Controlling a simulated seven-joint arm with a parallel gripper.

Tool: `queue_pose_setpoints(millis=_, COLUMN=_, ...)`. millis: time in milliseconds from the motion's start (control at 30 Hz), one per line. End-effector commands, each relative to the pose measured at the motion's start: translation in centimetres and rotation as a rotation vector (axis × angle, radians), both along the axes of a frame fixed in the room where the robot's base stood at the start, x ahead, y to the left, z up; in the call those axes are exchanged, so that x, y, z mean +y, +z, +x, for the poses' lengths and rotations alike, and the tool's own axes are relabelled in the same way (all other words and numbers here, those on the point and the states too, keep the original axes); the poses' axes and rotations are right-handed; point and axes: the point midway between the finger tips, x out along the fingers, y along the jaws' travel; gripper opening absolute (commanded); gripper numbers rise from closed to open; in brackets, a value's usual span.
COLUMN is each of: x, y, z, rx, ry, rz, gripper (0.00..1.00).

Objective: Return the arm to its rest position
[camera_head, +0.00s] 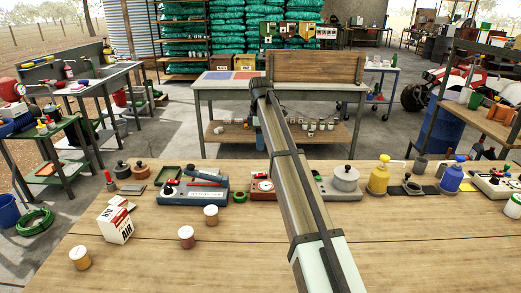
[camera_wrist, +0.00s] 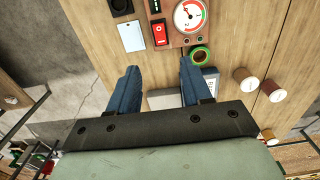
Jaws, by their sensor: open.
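My gripper (camera_wrist: 157,68) shows in the wrist view with its two blue fingers spread apart and nothing between them. It hangs above the wooden workbench (camera_wrist: 225,45), with a round gauge (camera_wrist: 189,15) and a red switch (camera_wrist: 159,33) beyond the fingertips. In the head view my arm (camera_head: 290,170) rises from the bottom over the bench (camera_head: 400,240) and reaches up toward the back table. The fingers cannot be made out there.
On the bench are a white AIR box (camera_head: 115,224), small jars (camera_head: 186,237), a blue device (camera_head: 193,191), a grey pot (camera_head: 346,178), and yellow (camera_head: 378,178) and blue (camera_head: 452,177) bottles. A table (camera_head: 222,93) stands behind. The bench's front right is clear.

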Motion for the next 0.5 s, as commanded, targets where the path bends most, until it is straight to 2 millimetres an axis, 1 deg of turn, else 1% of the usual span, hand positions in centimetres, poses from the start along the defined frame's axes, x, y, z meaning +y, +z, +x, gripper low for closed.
queue_pose_setpoints(millis=167, x=0.01, y=0.77, z=0.0, rx=0.0, ry=0.0, rz=0.0, gripper=0.49)
queue_pose_setpoints(millis=500, x=-0.15, y=0.79, z=0.1, rx=-0.002, ry=-0.001, rz=0.001, gripper=0.49)
